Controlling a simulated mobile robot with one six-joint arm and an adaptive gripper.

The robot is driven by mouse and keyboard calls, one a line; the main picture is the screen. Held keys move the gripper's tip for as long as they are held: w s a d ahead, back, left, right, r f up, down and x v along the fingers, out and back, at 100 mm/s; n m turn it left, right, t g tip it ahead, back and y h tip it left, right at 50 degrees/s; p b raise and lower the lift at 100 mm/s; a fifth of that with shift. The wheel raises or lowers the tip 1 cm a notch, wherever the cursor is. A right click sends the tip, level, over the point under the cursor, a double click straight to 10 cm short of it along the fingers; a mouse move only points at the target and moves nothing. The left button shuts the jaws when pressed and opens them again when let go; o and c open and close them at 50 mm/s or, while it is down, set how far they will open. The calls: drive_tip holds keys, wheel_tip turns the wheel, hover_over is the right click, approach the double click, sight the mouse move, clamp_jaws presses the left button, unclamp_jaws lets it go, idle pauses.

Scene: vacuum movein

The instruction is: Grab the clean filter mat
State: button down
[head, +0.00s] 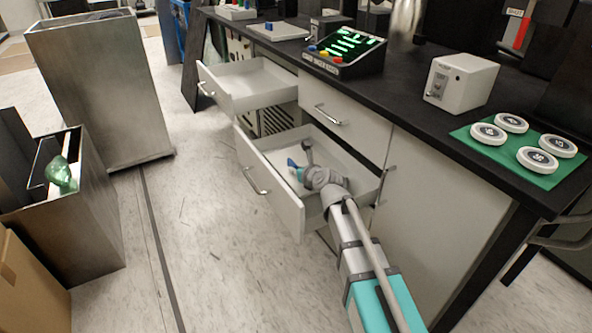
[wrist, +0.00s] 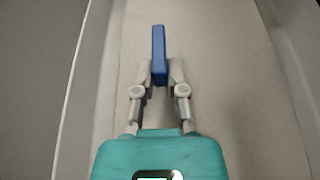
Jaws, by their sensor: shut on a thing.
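A thin blue slab (wrist: 158,48), seen edge-on in the wrist view, stands between the fingertips of my gripper (wrist: 160,75). It looks like the clean filter mat. My gripper is shut on it, with a finger against each side. In the head view the blue piece (head: 292,163) shows small at the end of my gripper (head: 298,170), inside the open lower drawer (head: 270,196). The wrist view shows the pale drawer floor (wrist: 235,90) below. My fingers and wrist hide part of the slab. Whether it touches the drawer floor I cannot tell.
An open upper drawer (head: 250,85) is left of and above the lower one. The black counter (head: 420,125) holds a button console (head: 345,50), a white box (head: 460,82) and white discs on a green mat (head: 540,180). Metal bins (head: 105,85) stand left; the floor between is clear.

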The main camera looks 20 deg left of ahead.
drive_tip(key=shift+r+p, duration=2.8)
drive_tip(key=shift+r, duration=0.4)
drive_tip(key=shift+r, duration=0.1)
